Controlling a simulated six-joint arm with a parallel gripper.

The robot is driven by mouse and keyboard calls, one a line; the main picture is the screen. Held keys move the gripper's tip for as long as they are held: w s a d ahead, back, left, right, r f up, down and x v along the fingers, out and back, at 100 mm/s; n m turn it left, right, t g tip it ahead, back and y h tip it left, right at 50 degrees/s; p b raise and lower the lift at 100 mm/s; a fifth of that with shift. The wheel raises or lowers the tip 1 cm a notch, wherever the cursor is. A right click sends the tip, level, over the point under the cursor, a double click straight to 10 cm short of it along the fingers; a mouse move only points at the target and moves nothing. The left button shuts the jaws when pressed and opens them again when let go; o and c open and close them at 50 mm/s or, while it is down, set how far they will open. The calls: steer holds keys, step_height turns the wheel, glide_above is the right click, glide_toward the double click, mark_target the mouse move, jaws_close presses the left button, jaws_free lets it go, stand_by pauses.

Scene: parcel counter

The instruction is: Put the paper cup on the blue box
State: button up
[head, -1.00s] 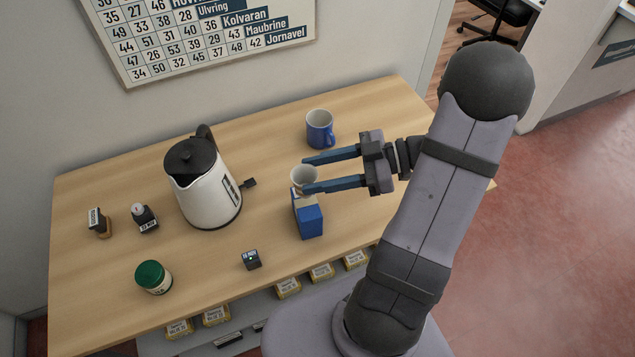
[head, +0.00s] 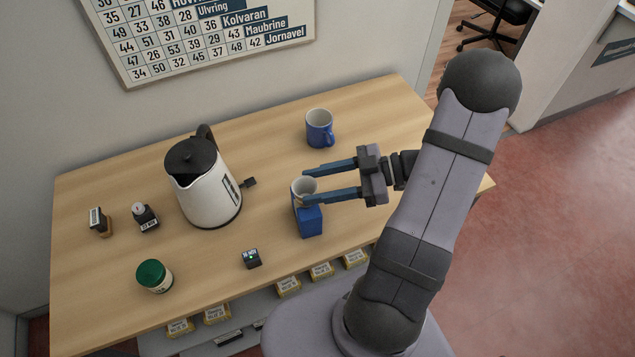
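The paper cup (head: 304,186) is pale and roughly upright, between the two fingers of my gripper (head: 308,186). The fingers lie along its sides and appear shut on it. The blue box (head: 311,223) is on the counter, just below the cup in the head view. The cup's lower part and the near finger overlap the box's upper back edge in the picture. I cannot tell whether the cup's base touches the box.
A blue mug (head: 319,128) stands behind my gripper on the wooden counter (head: 215,290). A white kettle (head: 207,187) stands to the left.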

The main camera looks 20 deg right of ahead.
steer(key=o, duration=0.4)
steer(key=shift+r, duration=0.1)
steer(key=b+v, duration=0.4)
steer(key=v, duration=0.8)
steer(key=shift+r, duration=0.1)
